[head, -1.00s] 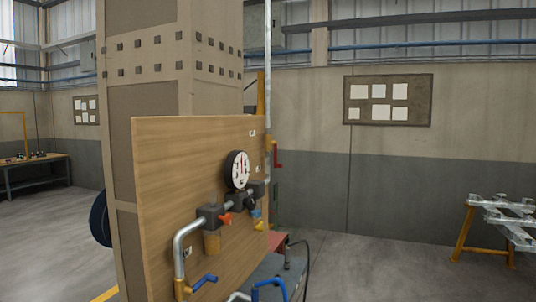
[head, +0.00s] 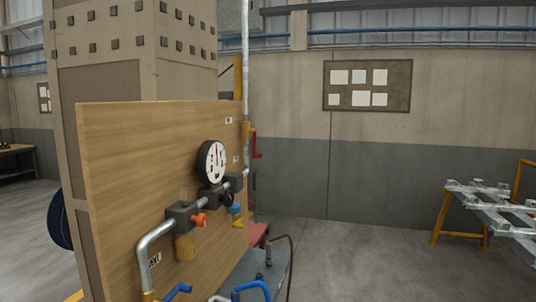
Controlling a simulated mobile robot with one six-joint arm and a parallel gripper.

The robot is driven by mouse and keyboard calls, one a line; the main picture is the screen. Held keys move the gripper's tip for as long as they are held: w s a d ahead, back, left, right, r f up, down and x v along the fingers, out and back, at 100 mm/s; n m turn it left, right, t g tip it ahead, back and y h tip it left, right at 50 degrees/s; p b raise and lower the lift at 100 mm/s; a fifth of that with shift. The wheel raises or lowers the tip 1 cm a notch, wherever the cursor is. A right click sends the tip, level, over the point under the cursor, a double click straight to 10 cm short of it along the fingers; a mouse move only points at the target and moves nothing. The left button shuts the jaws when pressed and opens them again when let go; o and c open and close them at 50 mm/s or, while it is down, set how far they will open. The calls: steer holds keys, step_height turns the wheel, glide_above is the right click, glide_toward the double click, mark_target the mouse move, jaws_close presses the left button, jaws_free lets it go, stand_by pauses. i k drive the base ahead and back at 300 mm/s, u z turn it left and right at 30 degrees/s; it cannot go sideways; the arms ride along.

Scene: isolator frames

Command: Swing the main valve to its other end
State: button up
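A wooden panel (head: 130,170) carries a grey pipe (head: 146,250) with several fittings and a round white gauge (head: 212,161). A blue lever (head: 178,291) shows low on the panel, partly cut off by the bottom edge. An orange handle (head: 199,219) sits on a dark block below and left of the gauge. A red handle (head: 255,146) shows beyond the panel's right edge. I cannot tell which of these is the main valve, as no label is readable. My gripper is not in view.
A tall column (head: 120,80) stands behind the panel. A grey bench or cart top (head: 266,275) with a blue bent bar (head: 256,284) stands to its right. A yellow trestle (head: 443,218) with metal parts stands at far right. The floor between is clear.

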mark_target(253, 131)
steer(key=z, duration=0.7)
steer(key=i, duration=1.85)
steer(key=u, duration=0.75)
steer(key=k, duration=0.8)
steer(key=u, duration=0.15)
steer(key=i, duration=0.9)
steer(key=z, duration=0.1)
